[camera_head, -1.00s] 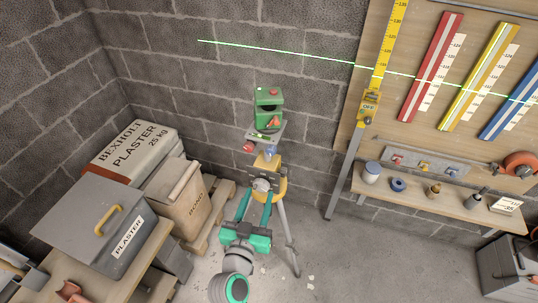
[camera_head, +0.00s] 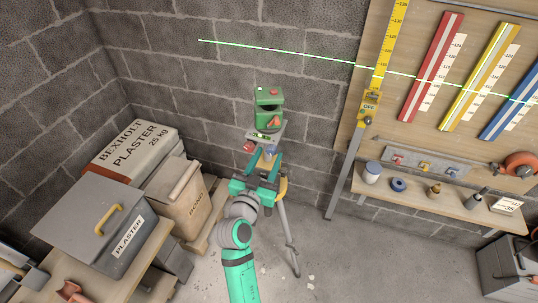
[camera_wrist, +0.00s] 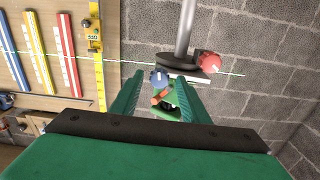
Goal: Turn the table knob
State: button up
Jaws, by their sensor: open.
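A green laser level (camera_head: 268,110) stands on a small tilted grey table (camera_head: 264,136) on a tripod (camera_head: 284,222). A red knob (camera_head: 249,146) sits at the table's left edge and a blue knob (camera_head: 270,151) at its front; no label tells which is the table knob. In the wrist view the blue knob (camera_wrist: 160,78) lies between and a little beyond my green fingers, and the red knob (camera_wrist: 208,60) lies outside them to the right. My gripper (camera_wrist: 159,85) is open and empty. In the head view my gripper (camera_head: 263,164) is just below the knobs, hiding part of the tripod head.
A yellow staff (camera_head: 385,55) with a clamp marked OFF stands right of the tripod. A shelf (camera_head: 415,190) with small items is farther right. Plaster bags and boxes (camera_head: 135,150) and a grey lidded bin (camera_head: 90,235) are at left. A green laser line crosses the wall.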

jog(key=shift+x, duration=0.8)
jog(key=shift+c, duration=0.7)
grip_shut()
jog(key=shift+n, duration=0.3)
jog(key=shift+n, duration=0.3)
jog(key=shift+o, duration=0.7)
grip_release()
